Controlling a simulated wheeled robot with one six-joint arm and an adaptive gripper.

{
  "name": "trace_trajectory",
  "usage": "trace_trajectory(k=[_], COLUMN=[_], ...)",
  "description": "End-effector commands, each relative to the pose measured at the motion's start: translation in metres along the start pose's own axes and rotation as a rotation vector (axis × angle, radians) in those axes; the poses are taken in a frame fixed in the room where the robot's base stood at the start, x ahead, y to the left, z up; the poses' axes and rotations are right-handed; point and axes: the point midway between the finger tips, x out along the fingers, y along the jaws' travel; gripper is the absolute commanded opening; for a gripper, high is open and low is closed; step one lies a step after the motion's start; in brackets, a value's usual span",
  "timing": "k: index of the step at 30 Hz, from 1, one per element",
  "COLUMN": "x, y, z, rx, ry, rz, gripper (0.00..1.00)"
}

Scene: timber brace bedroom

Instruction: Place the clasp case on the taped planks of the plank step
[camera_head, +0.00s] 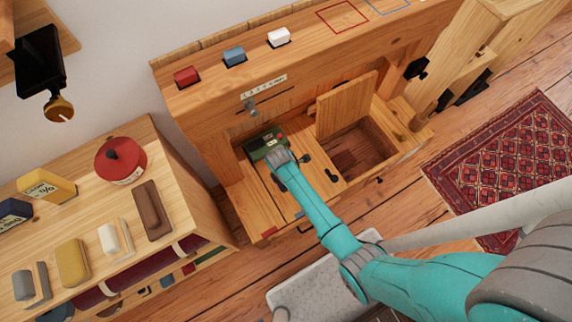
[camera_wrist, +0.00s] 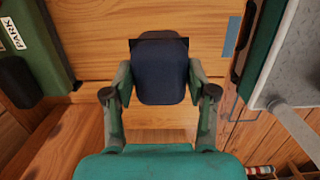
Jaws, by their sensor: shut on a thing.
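My gripper (camera_wrist: 160,92) is shut on a dark navy, rounded case with a black band near its top, which I take to be the clasp case (camera_wrist: 160,78). In the head view my gripper (camera_head: 279,157) is over the left part of the wooden plank step (camera_head: 252,207), and the held case cannot be made out clearly there. Small red (camera_head: 269,231) and blue (camera_head: 298,215) tape marks show along the step's front. Pale planks lie behind the case in the wrist view. I cannot tell whether the case touches them.
A green box (camera_head: 258,140) sits at the step's back. To the right, a raised wooden lid (camera_head: 346,103) stands beside an open compartment (camera_head: 362,158). Red, blue and white blocks line the upper ledge (camera_head: 210,88). A shelf with several items (camera_head: 175,185) stands left.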

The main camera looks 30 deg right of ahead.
Motion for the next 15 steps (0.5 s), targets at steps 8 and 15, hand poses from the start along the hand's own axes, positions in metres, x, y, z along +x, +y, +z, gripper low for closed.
trace_trajectory(k=[8, 15], x=[0.027, 0.05], y=[0.0, 0.0], z=[-0.003, -0.006], rx=[0.002, 0.002], ry=[0.0, 0.0], rz=[-0.002, -0.001], gripper=[0.11, 0.11])
